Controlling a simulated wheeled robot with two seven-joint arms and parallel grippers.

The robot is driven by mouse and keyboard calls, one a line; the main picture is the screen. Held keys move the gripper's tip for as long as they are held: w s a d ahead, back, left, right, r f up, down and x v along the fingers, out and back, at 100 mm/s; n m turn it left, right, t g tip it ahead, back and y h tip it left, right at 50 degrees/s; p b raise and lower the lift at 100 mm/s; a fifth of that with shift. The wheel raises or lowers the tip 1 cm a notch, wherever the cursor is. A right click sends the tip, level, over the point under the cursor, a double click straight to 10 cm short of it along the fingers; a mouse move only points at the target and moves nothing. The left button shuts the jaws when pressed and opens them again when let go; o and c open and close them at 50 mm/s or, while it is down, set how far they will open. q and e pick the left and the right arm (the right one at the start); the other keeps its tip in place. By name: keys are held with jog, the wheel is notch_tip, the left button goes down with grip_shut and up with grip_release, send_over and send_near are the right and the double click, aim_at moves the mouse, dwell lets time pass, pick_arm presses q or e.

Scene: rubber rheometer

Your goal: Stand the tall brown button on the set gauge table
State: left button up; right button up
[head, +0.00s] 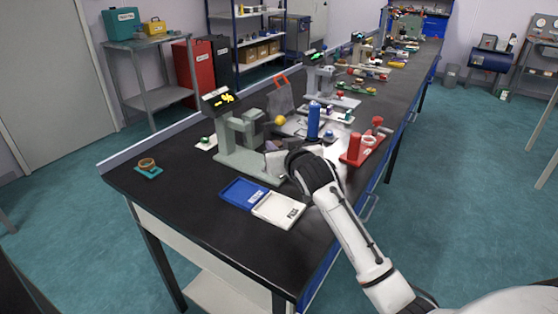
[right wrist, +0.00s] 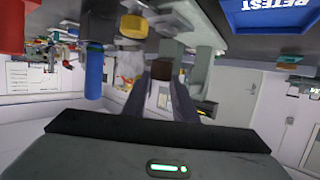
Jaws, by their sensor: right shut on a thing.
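The tall brown button (right wrist: 162,70) shows in the right wrist view between the tips of my right gripper (right wrist: 163,84), which is shut on it. In the head view my right gripper (head: 274,150) is beside the grey-green gauge (head: 240,140), at its right side, and the button is too small to make out there. The gauge has a dark display with yellow digits, a column and a flat base. It also shows upside down in the right wrist view (right wrist: 203,50). I cannot tell whether the button touches the gauge's table. My left gripper is not in view.
A blue tray (head: 232,188) and a white tray (head: 290,219) lie in front of the gauge. A blue cylinder (head: 313,122) and a red stand (head: 349,157) are to its right. A ring (head: 147,162) sits on a teal mat at left. Bare black bench lies between.

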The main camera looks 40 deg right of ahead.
notch_tip(320, 180, down, 4)
jog(key=shift+f, duration=0.1)
jog(key=o, duration=1)
jog(key=v, duration=1.2)
